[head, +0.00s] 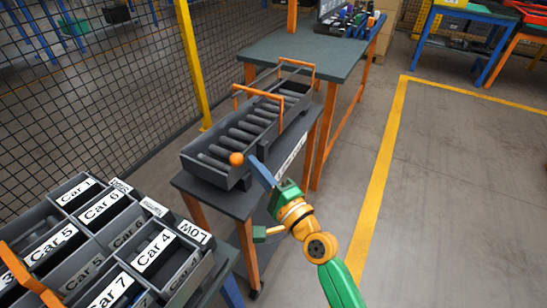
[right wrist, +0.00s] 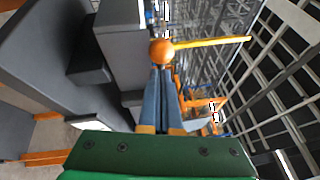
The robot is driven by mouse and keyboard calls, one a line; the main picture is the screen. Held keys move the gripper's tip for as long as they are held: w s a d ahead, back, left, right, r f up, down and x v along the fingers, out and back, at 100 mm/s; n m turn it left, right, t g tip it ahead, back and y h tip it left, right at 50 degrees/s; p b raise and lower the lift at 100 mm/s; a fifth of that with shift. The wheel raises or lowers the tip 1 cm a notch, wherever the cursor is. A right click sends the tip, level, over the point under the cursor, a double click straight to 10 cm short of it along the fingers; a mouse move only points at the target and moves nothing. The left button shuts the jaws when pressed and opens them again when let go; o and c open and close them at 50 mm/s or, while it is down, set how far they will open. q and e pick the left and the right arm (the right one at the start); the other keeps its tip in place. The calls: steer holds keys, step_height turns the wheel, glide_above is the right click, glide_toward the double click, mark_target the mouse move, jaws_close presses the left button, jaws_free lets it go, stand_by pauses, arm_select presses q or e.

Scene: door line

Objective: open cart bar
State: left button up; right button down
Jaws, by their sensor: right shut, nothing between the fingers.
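The cart (head: 245,207) is a dark table on orange legs, carrying a long grey tray (head: 222,180) of dark rollers. An orange ball knob (head: 236,158) sits at the tray's near end. In the right wrist view the same ball (right wrist: 161,52) is on the end of a yellow-orange bar (right wrist: 215,43). My right gripper (head: 252,160) reaches in from below, its blue fingers closed and empty. Its fingertips (right wrist: 161,72) are right beside the ball; I cannot tell whether they touch it. My left gripper is not in view.
Orange handles (head: 262,92) stand over the tray. A green-topped workbench (head: 335,52) adjoins behind. Labelled grey bins (head: 75,235) fill the lower left. A mesh fence (head: 110,100) with a yellow post (head: 192,60) runs along the left. Floor right of the yellow line (head: 385,165) is clear.

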steer(key=shift+a+r+m+t+h+p, duration=0.15)
steer(key=shift+a+m+t+h+p, duration=0.3)
steer(key=shift+m+h+p, duration=0.2)
steer(key=shift+w, duration=0.1)
steer(key=shift+a+h, duration=0.1)
steer(key=shift+h, duration=0.25)
steer(key=shift+f, duration=0.25)
